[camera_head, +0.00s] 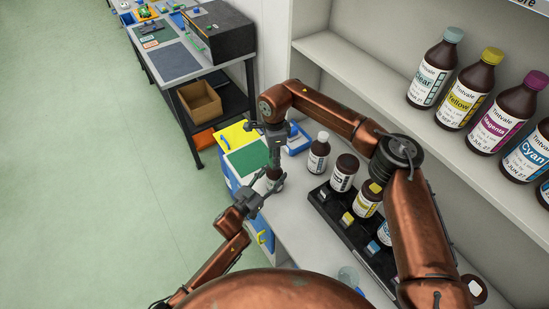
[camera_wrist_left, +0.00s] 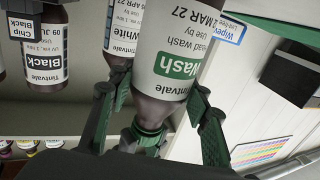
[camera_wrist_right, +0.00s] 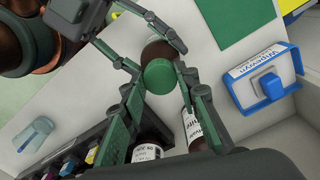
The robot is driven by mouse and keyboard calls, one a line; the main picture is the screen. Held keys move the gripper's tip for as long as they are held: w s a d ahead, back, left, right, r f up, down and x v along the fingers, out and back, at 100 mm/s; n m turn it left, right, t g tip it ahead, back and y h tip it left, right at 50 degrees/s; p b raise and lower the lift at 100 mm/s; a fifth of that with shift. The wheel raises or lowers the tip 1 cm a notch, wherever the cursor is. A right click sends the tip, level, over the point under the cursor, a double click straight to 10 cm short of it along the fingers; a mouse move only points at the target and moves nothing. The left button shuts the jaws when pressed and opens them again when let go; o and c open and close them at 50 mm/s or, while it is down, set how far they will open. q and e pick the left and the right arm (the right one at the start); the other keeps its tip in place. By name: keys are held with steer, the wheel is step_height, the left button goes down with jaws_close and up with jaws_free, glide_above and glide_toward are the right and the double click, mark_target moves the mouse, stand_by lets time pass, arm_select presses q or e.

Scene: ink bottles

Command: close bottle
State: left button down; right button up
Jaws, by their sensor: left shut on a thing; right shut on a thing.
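The brown wash bottle (camera_head: 273,174) is held between my two grippers above the table's left edge. Its white label with a green "Wash" band fills the left wrist view (camera_wrist_left: 178,50), upside down there. My left gripper (camera_head: 262,190) is shut around the bottle's body, with fingers on both sides. The green cap (camera_wrist_right: 158,77) is at the bottle's mouth, and it also shows in the left wrist view (camera_wrist_left: 150,134). My right gripper (camera_head: 274,155) comes from above and is shut on the cap. I cannot tell whether the cap is fully seated.
A white bottle (camera_head: 319,154) stands behind. A green mat (camera_head: 247,158), blue wipes box (camera_wrist_right: 268,85) and clear cup (camera_wrist_right: 35,133) are nearby. Large bottles line the right shelf (camera_head: 350,60).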

steer(key=m, duration=1.6)
steer(key=shift+w, duration=0.1)
steer(key=m, duration=1.7)
steer(key=shift+d+m, duration=0.1)
steer(key=shift+m, duration=0.3)
steer(key=m, duration=0.5)
steer(key=shift+m, duration=0.3)
arm_select(q)
steer(key=shift+d, duration=0.1)
arm_select(e)
steer(key=m, duration=0.5)
steer(key=shift+f, duration=0.1)
steer(key=o, duration=0.3)
steer(key=shift+s+a, duration=0.2)
steer(key=o, duration=0.5)
steer(key=shift+d, duration=0.1)
steer(key=shift+o, duration=0.2)
step_height(320, 180, up, 12)
